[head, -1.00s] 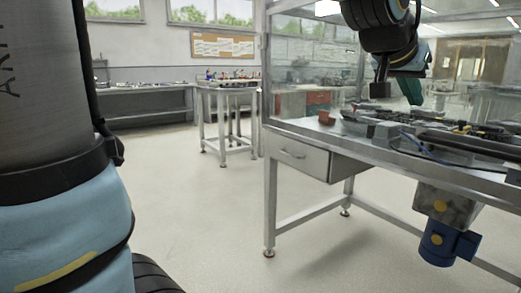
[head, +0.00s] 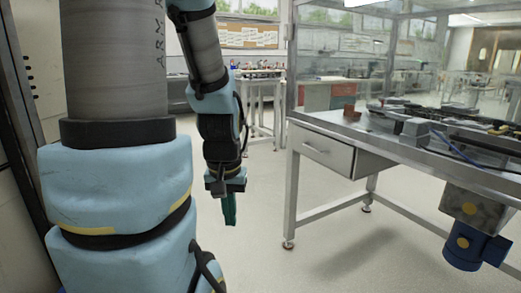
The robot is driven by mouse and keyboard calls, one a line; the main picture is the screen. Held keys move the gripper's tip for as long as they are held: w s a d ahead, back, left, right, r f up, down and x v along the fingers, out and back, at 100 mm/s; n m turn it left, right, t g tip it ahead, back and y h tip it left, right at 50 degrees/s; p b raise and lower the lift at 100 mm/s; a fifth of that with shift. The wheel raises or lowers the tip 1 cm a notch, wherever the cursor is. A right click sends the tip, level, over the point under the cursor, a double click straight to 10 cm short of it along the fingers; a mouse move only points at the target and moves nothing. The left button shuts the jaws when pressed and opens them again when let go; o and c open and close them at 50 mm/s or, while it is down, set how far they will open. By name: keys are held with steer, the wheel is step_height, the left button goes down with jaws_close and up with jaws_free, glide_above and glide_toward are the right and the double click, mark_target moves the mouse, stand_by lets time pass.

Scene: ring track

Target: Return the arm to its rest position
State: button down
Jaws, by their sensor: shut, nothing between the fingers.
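My arm hangs folded down in the left half of the head view, with light blue covers on its links. My gripper (head: 229,212) is at its lower end, pointing down over the open floor. Its green fingers are shut with nothing visible between them. It is left of the metal workbench (head: 345,190) and clear of it. The upper part of my arm runs out of the top of the picture.
A smaller table (head: 262,77) stands behind. The floor between is free.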

step_height(320, 180, up, 23)
steer(key=p, duration=2)
steer(key=shift+f+p, duration=0.2)
steer(key=shift+p, duration=0.2)
